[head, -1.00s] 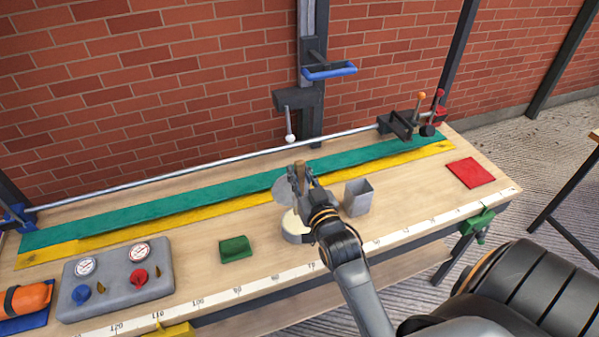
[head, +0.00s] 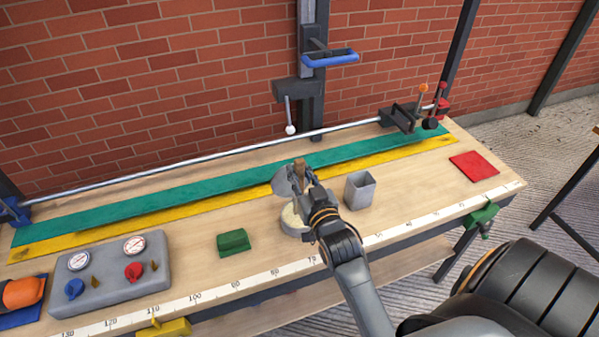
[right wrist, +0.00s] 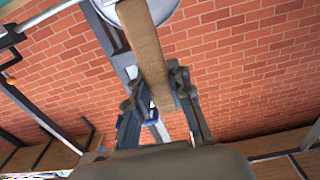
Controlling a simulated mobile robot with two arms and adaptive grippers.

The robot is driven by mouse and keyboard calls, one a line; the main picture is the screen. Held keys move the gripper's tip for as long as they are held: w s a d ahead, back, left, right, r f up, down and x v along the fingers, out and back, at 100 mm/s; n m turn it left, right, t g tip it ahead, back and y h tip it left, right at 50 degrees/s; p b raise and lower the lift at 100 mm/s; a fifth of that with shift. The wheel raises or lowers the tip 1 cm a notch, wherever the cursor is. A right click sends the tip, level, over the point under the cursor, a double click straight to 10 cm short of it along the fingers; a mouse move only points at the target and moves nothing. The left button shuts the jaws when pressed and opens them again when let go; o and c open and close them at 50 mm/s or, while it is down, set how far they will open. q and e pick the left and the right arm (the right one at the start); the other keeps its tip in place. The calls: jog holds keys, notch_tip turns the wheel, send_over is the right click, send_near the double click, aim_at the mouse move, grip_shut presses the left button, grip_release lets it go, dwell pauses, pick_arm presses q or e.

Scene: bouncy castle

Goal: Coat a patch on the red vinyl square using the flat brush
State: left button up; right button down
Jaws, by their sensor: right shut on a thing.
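The red vinyl square (head: 474,166) lies flat at the right end of the workbench. My right gripper (head: 301,186) is shut on the wooden handle (head: 299,165) of the flat brush, whose top sticks up above the fingers. In the right wrist view the handle (right wrist: 146,50) runs between the two fingers (right wrist: 160,103). The gripper is over a round tin (head: 293,228) with cream-coloured contents, partly hidden behind my wrist. The bristles are hidden, so I cannot tell whether they touch the contents. My left gripper is not in view.
A grey square cup (head: 360,191) stands just right of my gripper. A green block (head: 233,242) and a gauge panel (head: 112,277) lie to the left. Green (head: 180,197) and yellow (head: 130,226) strips run along the back. The bench between cup and red square is clear.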

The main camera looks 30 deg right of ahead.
aim_at(300, 160)
jog(key=shift+f+b, duration=0.3)
jog(key=shift+f, duration=0.3)
dwell(0.8)
notch_tip(300, 160, up, 7)
jog(key=p, duration=0.7)
jog(key=shift+r, duration=0.1)
dwell(0.7)
